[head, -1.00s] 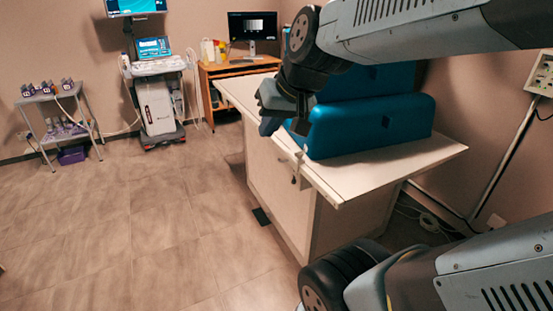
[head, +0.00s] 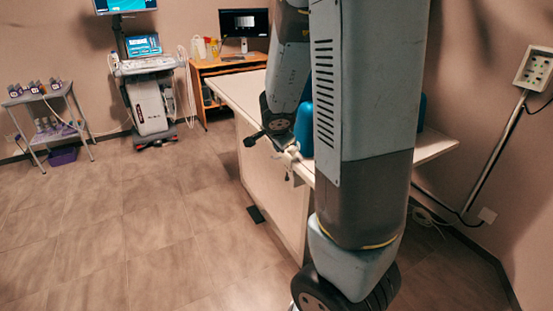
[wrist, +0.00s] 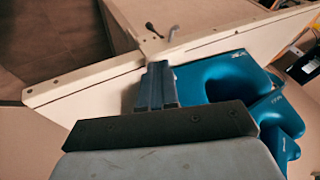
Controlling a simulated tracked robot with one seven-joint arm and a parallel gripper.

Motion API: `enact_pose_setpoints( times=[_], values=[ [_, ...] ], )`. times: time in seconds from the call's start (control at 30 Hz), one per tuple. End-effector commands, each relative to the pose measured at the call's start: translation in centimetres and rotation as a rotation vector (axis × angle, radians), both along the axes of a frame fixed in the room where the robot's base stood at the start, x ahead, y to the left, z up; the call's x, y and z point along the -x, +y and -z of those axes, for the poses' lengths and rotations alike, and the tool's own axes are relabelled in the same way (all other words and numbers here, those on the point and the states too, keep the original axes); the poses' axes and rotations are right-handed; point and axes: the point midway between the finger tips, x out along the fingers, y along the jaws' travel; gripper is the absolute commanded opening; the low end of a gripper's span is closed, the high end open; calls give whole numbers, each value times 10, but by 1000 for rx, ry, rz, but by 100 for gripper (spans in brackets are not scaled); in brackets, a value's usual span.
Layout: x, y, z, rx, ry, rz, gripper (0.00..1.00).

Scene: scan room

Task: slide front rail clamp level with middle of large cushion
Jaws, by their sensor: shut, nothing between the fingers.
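The rail clamp (head: 289,158), pale with a small lever, sits on the table's front edge in the head view. In the wrist view the clamp (wrist: 162,42) is on the rail (wrist: 90,76), just beyond my fingertips. My gripper (wrist: 157,66) is shut and empty over the table edge; I cannot tell whether it touches the clamp. Blue cushions (wrist: 213,76) lie to the right of my fingers in the wrist view, with more blue pieces (wrist: 277,112) beside them. In the head view my arm hides most of the blue cushion (head: 304,130).
The white table (head: 436,146) stands against the right wall. A wooden desk with a monitor (head: 243,22), a wheeled machine (head: 148,100) and a small trolley (head: 45,95) stand at the back. The floor (head: 120,215) to the left is clear.

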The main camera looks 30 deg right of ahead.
Motion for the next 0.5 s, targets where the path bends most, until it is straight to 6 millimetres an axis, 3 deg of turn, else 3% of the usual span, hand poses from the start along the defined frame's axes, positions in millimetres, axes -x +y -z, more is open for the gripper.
enact_pose_setpoints(
  times=[0.2, 0.5],
  values=[
    [6, -12, 14, 16, 39, 72, 0],
    [-2, -17, 28, 17, 39, 72, 0]
  ],
)
